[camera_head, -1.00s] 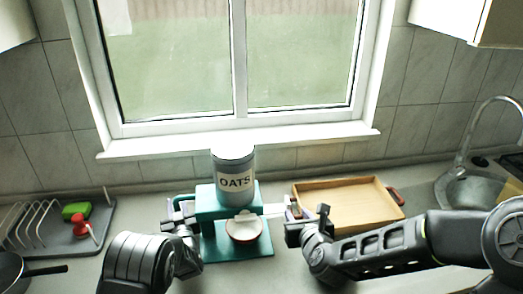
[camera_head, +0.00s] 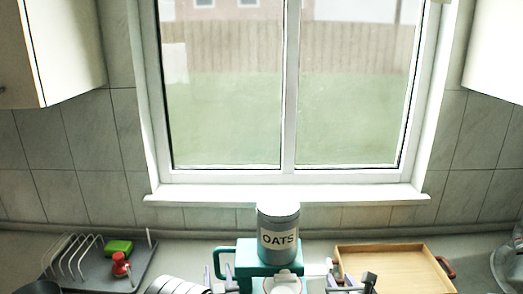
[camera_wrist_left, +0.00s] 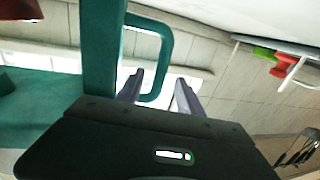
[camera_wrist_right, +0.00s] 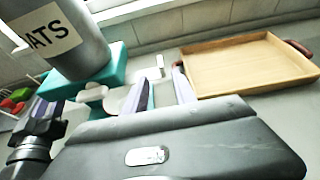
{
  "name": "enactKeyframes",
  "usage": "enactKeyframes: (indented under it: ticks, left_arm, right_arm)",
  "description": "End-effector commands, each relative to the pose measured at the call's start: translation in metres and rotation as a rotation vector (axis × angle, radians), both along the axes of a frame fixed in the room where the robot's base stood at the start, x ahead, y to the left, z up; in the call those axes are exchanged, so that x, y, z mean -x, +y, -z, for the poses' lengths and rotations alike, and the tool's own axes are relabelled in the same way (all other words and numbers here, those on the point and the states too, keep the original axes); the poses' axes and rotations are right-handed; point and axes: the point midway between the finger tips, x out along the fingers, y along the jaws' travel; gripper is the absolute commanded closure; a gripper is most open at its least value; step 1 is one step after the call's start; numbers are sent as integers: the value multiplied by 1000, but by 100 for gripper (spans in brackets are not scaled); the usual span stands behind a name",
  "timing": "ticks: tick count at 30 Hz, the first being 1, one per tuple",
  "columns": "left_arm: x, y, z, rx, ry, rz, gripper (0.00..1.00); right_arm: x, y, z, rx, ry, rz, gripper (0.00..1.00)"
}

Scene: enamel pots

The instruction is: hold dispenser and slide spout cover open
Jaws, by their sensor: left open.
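The teal dispenser (camera_head: 256,252) stands on the counter with a grey canister labelled OATS (camera_head: 278,236) on top. Its side handle (camera_head: 217,263) is a teal loop, also seen in the left wrist view (camera_wrist_left: 165,50). My left gripper (camera_wrist_left: 160,92) is open, its fingers either side of the handle's loop. A pale spout part (camera_head: 286,278) shows at the dispenser's front; the bottom is cut off by the frame. My right gripper (camera_wrist_right: 158,90) is at the dispenser's right side, fingers apart. A pale flat tab (camera_wrist_right: 152,73) appears between or just behind them; contact is unclear.
A wooden tray (camera_head: 395,266) with dark handles lies to the right of the dispenser. A grey dish rack (camera_head: 95,265) with a green sponge (camera_head: 118,247) and a red item (camera_head: 120,264) is at the left. The window wall closes off the back.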

Motion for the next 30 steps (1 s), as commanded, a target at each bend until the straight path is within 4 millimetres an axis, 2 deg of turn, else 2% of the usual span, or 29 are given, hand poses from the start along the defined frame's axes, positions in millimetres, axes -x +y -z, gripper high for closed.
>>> enactKeyframes:
  ticks: [3, 9, 22, 26, 30]
  left_arm:
    - [22, -5, 0, -1, 1, 2, 57]
    - [41, -8, 0, -1, 0, 0, 57]
    - [42, -8, -3, 0, -1, 0, 57]
    - [42, -8, -17, 1, -3, 0, 57]
    - [42, -8, -39, 2, -4, -1, 57]
  right_arm:
    - [0, 0, 0, 0, 0, 0, 67]
    - [0, 0, 0, 0, 0, 0, 67]
    - [0, 0, 1, 0, 0, 0, 67]
    - [0, 0, 3, 0, 0, 0, 67]
    - [0, 0, 4, 0, 0, 0, 67]
